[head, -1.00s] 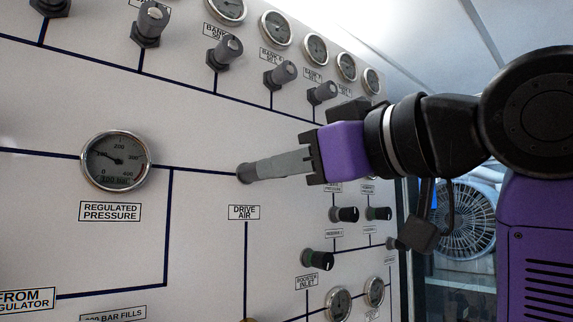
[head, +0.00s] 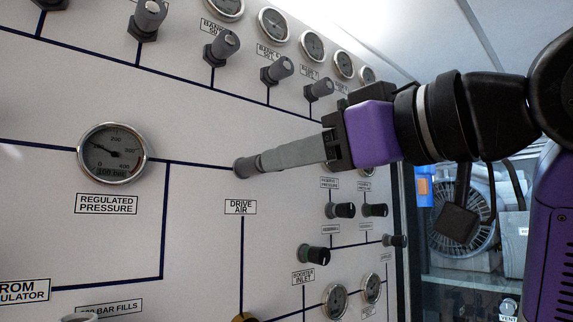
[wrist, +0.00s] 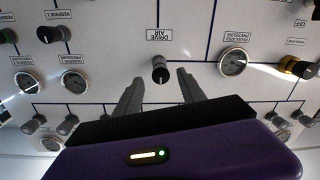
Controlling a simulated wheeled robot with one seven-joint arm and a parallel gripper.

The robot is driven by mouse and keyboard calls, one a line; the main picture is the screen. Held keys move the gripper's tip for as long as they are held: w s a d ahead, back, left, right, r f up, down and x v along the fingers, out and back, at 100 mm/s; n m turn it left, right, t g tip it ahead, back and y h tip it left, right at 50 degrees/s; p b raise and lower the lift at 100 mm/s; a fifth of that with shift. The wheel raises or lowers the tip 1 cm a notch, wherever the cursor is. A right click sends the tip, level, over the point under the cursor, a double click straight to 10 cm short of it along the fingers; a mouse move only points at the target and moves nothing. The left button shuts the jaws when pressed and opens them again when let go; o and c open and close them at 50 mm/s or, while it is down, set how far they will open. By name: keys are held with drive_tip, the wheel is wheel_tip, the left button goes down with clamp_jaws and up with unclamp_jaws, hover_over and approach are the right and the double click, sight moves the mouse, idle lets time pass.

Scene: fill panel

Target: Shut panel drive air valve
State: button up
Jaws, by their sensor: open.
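The drive air valve knob (head: 242,167) is a grey-black cylinder sticking out of the white panel, above the DRIVE AIR label (head: 241,207). In the wrist view, which shows the panel upside down, the knob (wrist: 160,72) sits below that label (wrist: 153,35). My gripper (head: 262,161) has its fingertips close to the knob's outer end in the head view. In the wrist view my gripper (wrist: 159,79) has two grey fingers apart, with the knob between and just beyond the tips. It holds nothing. I cannot tell whether a finger touches the knob.
The regulated pressure gauge (head: 114,154) is left of the knob. Bank valve knobs (head: 222,47) and gauges line the panel above. A booster inlet knob (head: 313,255) and other knobs stand lower right. A brass fitting (head: 244,317) is below the label.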

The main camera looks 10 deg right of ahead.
drive_tip(key=b+v, duration=0.1)
drive_tip(key=v, duration=0.4)
drive_tip(key=shift+w, duration=0.1)
idle(0.3)
